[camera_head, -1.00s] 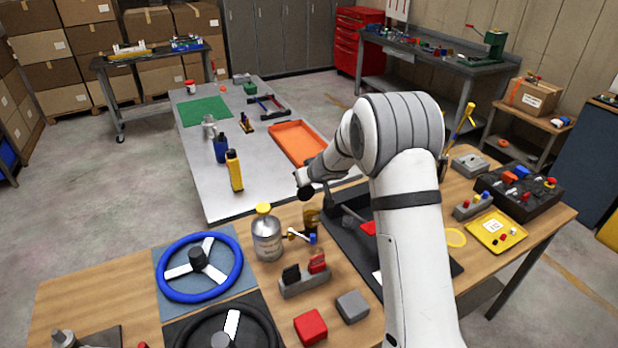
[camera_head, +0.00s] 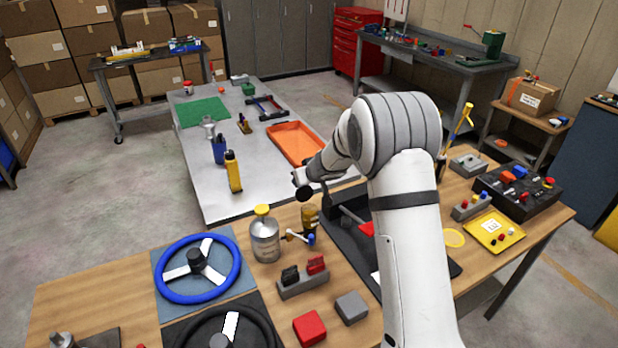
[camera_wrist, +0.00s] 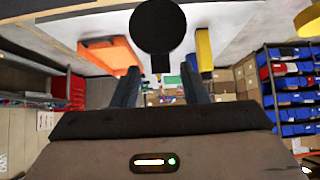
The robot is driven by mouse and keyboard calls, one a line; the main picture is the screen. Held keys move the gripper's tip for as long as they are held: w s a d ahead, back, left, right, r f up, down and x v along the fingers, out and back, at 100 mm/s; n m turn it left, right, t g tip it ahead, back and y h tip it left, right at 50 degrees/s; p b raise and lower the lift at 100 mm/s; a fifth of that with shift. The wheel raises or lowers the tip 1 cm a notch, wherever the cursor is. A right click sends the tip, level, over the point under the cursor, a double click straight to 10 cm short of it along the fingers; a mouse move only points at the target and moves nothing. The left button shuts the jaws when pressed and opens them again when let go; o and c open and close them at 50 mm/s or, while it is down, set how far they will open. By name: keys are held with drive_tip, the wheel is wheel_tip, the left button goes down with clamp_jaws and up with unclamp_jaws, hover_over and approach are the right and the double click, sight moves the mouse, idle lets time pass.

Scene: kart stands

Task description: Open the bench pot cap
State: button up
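The bench pot (camera_head: 265,240) is a silvery metal can standing upright on the wooden bench. Its yellow cap (camera_head: 262,210) sits on top. My gripper (camera_head: 302,187) hangs at the dark end of my arm, a little right of the cap and apart from it. A yellow rounded shape (camera_wrist: 311,18) at the wrist view's top right corner looks like the cap, mostly cut off.
A small amber jar (camera_head: 310,217) and a blue-ended tool (camera_head: 300,237) stand right of the pot. A blue steering wheel (camera_head: 163,287) lies to its left, a grey holder (camera_head: 303,287) in front. A black disc (camera_wrist: 158,25) appears in the wrist view; I cannot tell what it is.

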drive_tip(key=v, duration=0.7)
drive_tip(key=shift+s+r, duration=0.25)
drive_tip(key=shift+r, duration=0.05)
drive_tip(key=shift+d, duration=0.1)
drive_tip(key=s+d+r+m+t+h+b, duration=0.1)
drive_tip(key=s+d+r+m+h+b, duration=0.2)
drive_tip(key=s+d, duration=0.35)
drive_tip(key=s+d+r+m+h+b, duration=0.1)
drive_tip(key=s+d+r+h+b, duration=0.15)
drive_tip(key=s+d+r, duration=0.4)
drive_tip(key=s+f+g+y+b, duration=0.1)
drive_tip(key=s+f+g, duration=0.2)
drive_tip(key=s, duration=1)
drive_tip(key=s+a+f+m+g+b, duration=0.1)
drive_tip(key=s+f, duration=0.4)
drive_tip(key=s, duration=0.9)
drive_tip(key=shift+g+y+b, duration=0.35)
drive_tip(key=shift+g+b, duration=0.15)
drive_tip(key=shift+g, duration=0.4)
